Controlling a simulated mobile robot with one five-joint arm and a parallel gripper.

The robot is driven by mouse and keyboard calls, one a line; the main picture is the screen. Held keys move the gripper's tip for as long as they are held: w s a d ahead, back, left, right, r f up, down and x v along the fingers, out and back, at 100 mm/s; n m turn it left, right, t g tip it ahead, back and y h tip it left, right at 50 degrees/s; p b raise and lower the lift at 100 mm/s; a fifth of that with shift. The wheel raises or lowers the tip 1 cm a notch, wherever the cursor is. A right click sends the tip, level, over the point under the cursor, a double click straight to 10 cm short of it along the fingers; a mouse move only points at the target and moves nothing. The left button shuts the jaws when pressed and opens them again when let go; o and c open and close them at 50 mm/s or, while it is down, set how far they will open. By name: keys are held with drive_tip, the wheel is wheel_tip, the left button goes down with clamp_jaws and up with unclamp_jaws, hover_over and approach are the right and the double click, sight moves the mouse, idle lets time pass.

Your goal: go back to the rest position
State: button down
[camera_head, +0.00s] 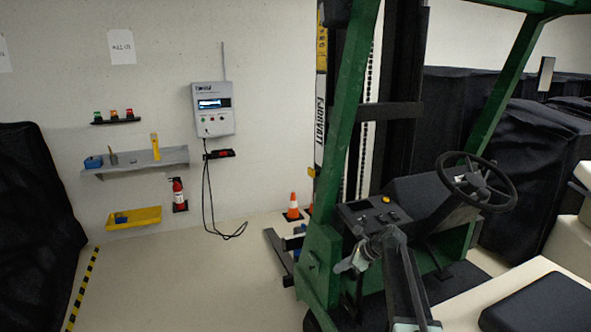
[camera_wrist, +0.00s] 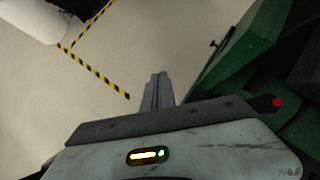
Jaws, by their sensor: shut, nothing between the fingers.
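My gripper (camera_head: 346,265) is at the end of my bent arm, beside the green forklift's dashboard (camera_head: 383,212) in the head view. In the wrist view, my gripper (camera_wrist: 158,76) points out over the pale floor with its two grey fingers together and nothing between them. The green forklift (camera_head: 322,255) fills the right half of the head view. Its green side panel (camera_wrist: 237,55) also shows close to the right of the fingers in the wrist view. I cannot tell whether the arm touches the forklift.
Black covered carts (camera_head: 35,215) stand at the left and behind the forklift. A steering wheel (camera_head: 476,182) rises at the right. A wall charger (camera_head: 213,108), shelf (camera_head: 135,160), yellow tray (camera_head: 134,217), extinguisher (camera_head: 179,194) and cone (camera_head: 293,207) lie beyond. Open floor (camera_head: 190,285) spreads at lower left.

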drive_tip(key=s+a+f+n+g+h+b, duration=0.1)
drive_tip(key=s+a+f+n, duration=0.2)
drive_tip(key=s, duration=0.4)
drive_tip(key=s+a+f+n+g+h+b, duration=0.1)
drive_tip(key=s+a+f+n, duration=0.3)
drive_tip(key=s, duration=0.3)
drive_tip(key=s+d+f+n+g+h, duration=0.1)
drive_tip(key=s+d+n+h, duration=0.1)
drive_tip(key=s+n, duration=0.5)
drive_tip(key=s+d+f+n+g+h, duration=0.1)
drive_tip(key=s+d+f+n+h, duration=0.1)
drive_tip(key=s+n, duration=0.6)
drive_tip(key=shift+s+d+n+h+b, duration=0.15)
drive_tip(key=shift+d+n+h+b, duration=0.35)
drive_tip(key=shift+d, duration=0.7)
